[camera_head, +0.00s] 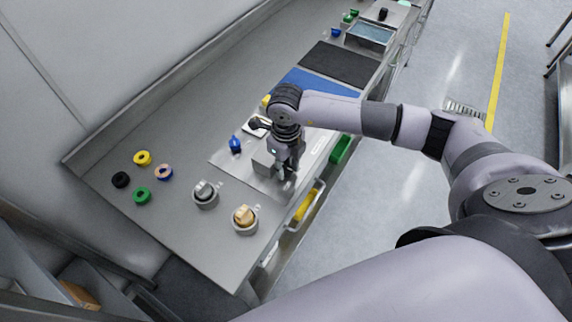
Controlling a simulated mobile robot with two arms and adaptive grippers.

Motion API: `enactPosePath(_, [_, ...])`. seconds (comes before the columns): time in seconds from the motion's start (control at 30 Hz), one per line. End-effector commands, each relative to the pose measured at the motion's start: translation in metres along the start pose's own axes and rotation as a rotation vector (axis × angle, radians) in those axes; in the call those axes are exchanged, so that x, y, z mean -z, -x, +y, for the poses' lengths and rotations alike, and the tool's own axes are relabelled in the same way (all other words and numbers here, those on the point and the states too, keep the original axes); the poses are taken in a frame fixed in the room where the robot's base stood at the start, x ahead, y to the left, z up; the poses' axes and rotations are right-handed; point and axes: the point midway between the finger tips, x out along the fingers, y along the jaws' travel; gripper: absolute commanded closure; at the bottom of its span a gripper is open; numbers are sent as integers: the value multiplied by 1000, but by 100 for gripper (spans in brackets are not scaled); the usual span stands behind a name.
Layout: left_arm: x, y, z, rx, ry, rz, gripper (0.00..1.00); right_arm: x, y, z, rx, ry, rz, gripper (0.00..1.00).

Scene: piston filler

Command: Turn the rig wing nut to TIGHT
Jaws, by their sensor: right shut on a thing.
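My right gripper (287,178) reaches down from its wrist over the steel bench, its fingers beside a grey block (264,162) on a light metal plate (228,161). The fingers are shut on a small part, which they hide; by its place at the rig I take it to be the wing nut. I cannot make out its wings, its angle or any TIGHT mark. A blue knob-like part (235,144) stands left of the grey block, apart from the gripper. My left gripper is not in view.
Yellow (142,158), black (121,180), green (141,195) and blue-and-tan (164,172) rings lie at the left. Two round fittings, grey (205,194) and brass-topped (245,218), stand near the front. Blue (318,85) and black (340,63) mats lie behind. The bench between rings and plate is clear.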

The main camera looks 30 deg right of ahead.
Motion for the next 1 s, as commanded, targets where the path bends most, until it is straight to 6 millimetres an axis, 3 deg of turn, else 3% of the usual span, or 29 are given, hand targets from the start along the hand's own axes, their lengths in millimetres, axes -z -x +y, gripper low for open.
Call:
enactPosePath(0.4, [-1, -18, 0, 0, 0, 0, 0, 0, -1, -1, 0, -348, -1, 100])
enactPosePath(0.77, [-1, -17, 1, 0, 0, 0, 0, 0, 0, -1, 1, -382, 0, 100])
enactPosePath(0.8, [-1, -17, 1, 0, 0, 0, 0, 0, 0, -1, 1, -382, 0, 72])
enactPosePath(1.0, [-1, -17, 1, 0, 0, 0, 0, 0, 0, -1, 1, -381, 0, 59])
